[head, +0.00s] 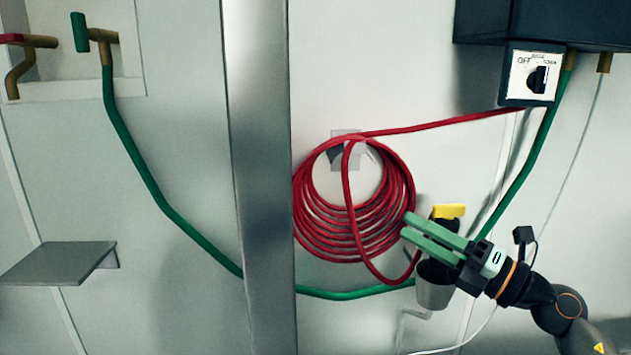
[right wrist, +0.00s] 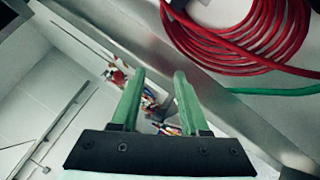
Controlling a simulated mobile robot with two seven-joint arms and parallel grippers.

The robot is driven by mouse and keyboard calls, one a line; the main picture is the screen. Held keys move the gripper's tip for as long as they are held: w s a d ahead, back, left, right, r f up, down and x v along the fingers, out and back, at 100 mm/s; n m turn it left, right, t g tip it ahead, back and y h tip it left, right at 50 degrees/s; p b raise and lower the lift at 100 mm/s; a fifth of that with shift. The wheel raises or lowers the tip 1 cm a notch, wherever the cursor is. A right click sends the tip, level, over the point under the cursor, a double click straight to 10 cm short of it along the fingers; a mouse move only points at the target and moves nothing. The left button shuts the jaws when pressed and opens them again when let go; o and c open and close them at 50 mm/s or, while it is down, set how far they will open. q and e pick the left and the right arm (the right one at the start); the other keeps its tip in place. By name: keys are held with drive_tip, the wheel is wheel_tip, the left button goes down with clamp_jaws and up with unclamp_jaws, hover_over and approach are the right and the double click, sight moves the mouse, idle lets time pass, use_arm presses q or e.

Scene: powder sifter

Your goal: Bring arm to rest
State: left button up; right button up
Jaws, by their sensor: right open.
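My right gripper (head: 408,229) reaches in from the lower right in the head view, with its green fingers pointing left. It is in front of the lower right part of a coiled red hose (head: 312,215) on the wall. In the right wrist view its two fingers (right wrist: 157,82) stand apart with nothing between them. A yellow-handled thing (head: 449,211) stands in a grey cup-like holder (head: 434,289) beside and partly behind the gripper. My left gripper does not show.
A vertical metal post (head: 258,180) stands left of the coil. A green hose (head: 150,190) runs behind it. A grey shelf (head: 58,264) juts out at lower left. A dark box with a switch panel (head: 530,75) hangs at upper right.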

drive_tip(key=s+d+f+m+t+h+p, duration=0.15)
drive_tip(key=f+m+h, duration=0.25)
drive_tip(key=f+m, duration=0.45)
drive_tip(key=s+f+m+t+h, duration=0.1)
drive_tip(key=s+f+m+h, duration=0.25)
drive_tip(key=f+m, duration=0.5)
drive_tip(key=s+d+f+m+t+h+p, duration=0.15)
drive_tip(key=f+m+h, duration=0.25)
drive_tip(key=f+m, duration=0.4)
drive_tip(key=s+a+f+m+g, duration=0.1)
drive_tip(key=s+f+m+g, duration=0.1)
drive_tip(key=s+f, duration=0.4)
drive_tip(key=s+f+m+g+h+p, duration=0.1)
drive_tip(key=s+f+m+g, duration=0.1)
drive_tip(key=s+f, duration=0.4)
drive_tip(key=s+a+f+m+g+h, duration=0.1)
drive_tip(key=s+f+m+g, duration=0.2)
drive_tip(key=s+f, duration=0.4)
drive_tip(key=shift+s+a+g+h, duration=0.3)
drive_tip(key=shift+s+g, duration=0.1)
drive_tip(key=shift+s, duration=0.15)
